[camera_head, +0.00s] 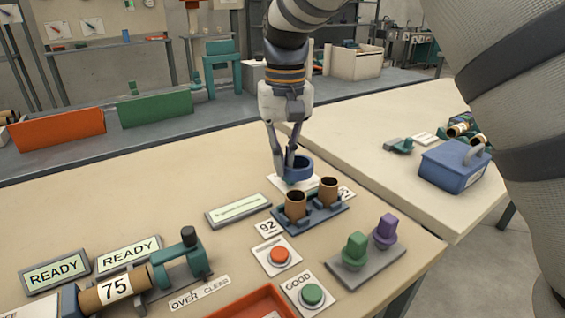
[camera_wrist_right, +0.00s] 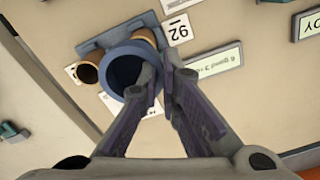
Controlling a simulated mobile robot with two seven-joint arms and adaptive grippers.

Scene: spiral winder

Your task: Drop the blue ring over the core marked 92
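The blue ring (camera_head: 299,169) is in my right gripper (camera_head: 286,165), behind the two brown cores in the head view. In the right wrist view the ring (camera_wrist_right: 109,58) has one fingertip inside its opening and the other outside, pinching its wall. The core beside the card marked 92 (camera_head: 267,228) is the left one (camera_head: 295,206); a second core (camera_head: 328,190) stands to its right. Both are upright on a blue stand (camera_head: 312,219). In the right wrist view the ring partly hides the core by the 92 card (camera_wrist_right: 178,29). My left gripper is not in view.
A red button (camera_head: 281,256) and a green button (camera_head: 312,295) are in front of the stand. Green and purple knobs (camera_head: 384,230) are to the right. A winder with a core marked 75 (camera_head: 115,287) is at left. A blue box (camera_head: 455,166) sits at right.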

